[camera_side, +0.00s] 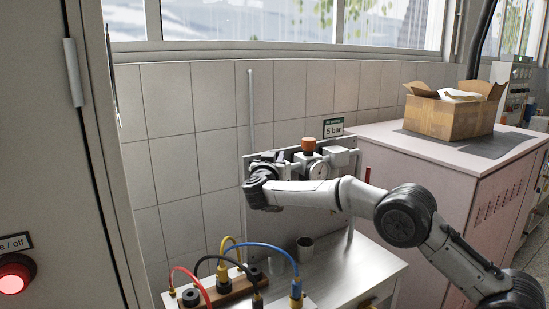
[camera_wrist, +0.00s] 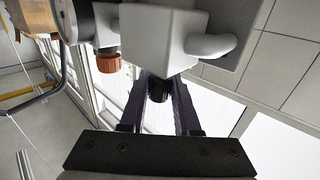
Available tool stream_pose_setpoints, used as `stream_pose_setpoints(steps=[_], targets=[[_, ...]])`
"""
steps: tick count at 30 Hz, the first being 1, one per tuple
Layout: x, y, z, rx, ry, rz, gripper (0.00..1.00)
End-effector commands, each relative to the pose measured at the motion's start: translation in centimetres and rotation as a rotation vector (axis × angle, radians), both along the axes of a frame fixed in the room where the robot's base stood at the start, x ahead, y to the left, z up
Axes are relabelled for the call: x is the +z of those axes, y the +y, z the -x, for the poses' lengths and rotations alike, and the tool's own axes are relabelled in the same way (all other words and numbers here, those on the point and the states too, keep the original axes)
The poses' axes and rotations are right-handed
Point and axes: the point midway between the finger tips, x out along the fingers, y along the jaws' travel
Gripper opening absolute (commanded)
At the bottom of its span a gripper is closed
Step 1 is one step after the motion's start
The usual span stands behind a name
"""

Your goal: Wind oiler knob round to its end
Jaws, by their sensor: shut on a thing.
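The oiler knob, a small black knob (camera_wrist: 159,91), is in the middle of the wrist view under a pale grey block-shaped body (camera_wrist: 163,45). My gripper (camera_wrist: 160,84) has its two dark fingers on either side of the knob and is shut on it. The fingers hide its sides, so its turn angle cannot be told. In the side view the air unit is on a panel behind my wrist, with an orange-brown knob (camera_side: 308,144) on top and a round gauge (camera_side: 318,170). The orange-brown knob also shows in the wrist view (camera_wrist: 108,61). My wrist hides the black knob in the side view.
A sign reading 5 bar (camera_side: 333,128) is above the unit. A cardboard box (camera_side: 452,118) stands on the pink cabinet (camera_side: 430,155) at right.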

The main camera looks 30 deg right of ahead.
Motion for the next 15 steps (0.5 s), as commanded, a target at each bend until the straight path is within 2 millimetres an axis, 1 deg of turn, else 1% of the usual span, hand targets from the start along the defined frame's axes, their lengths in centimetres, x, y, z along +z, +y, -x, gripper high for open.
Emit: stream_pose_setpoints(steps=[10,11,15], targets=[[0.19,-0.04,0.02,-0.011,-0.002,-0.001,0.0],[0.19,-0.04,0.02,-0.011,-0.002,-0.001,0.32],[0.15,-0.03,0.03,-0.01,-0.002,-0.001,0.58]])
